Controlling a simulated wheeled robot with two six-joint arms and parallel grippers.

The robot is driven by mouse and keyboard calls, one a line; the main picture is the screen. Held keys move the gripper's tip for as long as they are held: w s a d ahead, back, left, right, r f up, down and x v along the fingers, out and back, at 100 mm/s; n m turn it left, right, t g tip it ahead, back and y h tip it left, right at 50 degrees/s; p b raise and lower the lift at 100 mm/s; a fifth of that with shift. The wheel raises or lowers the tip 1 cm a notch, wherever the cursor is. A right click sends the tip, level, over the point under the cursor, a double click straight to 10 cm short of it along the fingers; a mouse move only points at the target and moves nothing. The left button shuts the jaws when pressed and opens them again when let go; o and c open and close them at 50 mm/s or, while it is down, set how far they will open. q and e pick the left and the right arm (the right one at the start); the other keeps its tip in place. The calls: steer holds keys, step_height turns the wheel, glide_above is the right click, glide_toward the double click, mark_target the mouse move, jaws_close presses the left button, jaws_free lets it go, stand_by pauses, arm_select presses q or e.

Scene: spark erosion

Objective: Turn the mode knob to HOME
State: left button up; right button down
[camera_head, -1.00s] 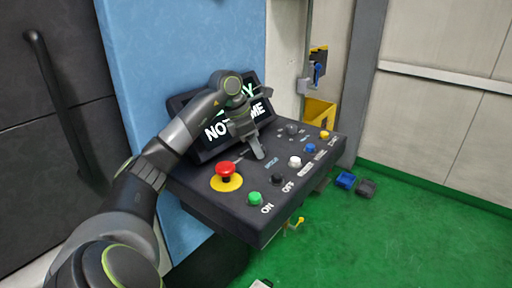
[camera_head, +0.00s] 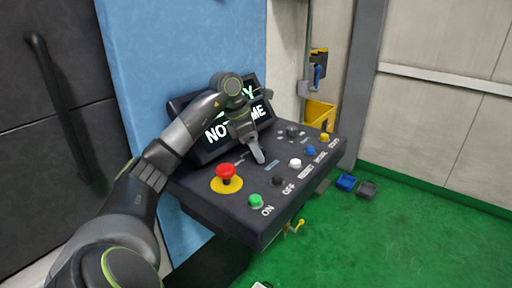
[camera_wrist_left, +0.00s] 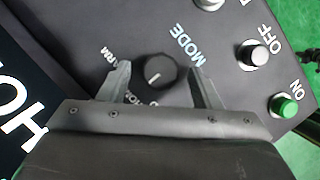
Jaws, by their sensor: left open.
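The mode knob (camera_wrist_left: 155,73) is a round black knob with a white pointer line, beside the printed word MODE on the dark control panel (camera_head: 228,203). In the head view my left gripper hides it. My left gripper (camera_head: 258,158) is over the panel, in front of the display. In the left wrist view my left gripper (camera_wrist_left: 160,68) is open, one finger on each side of the knob, with visible gaps. Whether the fingertips are level with the knob I cannot tell. The label HOME is not clearly readable by the knob. My right gripper is not in view.
A display (camera_head: 220,133), partly covered by my arm, shows white letters reading like NOT HOME. Nearby are a red emergency button (camera_head: 226,171), a green ON button (camera_head: 256,201), a black OFF button (camera_head: 278,181), a white button (camera_head: 295,163) and another dark knob (camera_head: 291,131).

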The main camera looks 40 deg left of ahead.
arm_select(q)
steer(key=shift+r, duration=0.1)
steer(key=p+v, duration=0.3)
steer(key=v, duration=1.4)
steer(key=shift+r, duration=0.15)
steer(key=shift+a, duration=0.1)
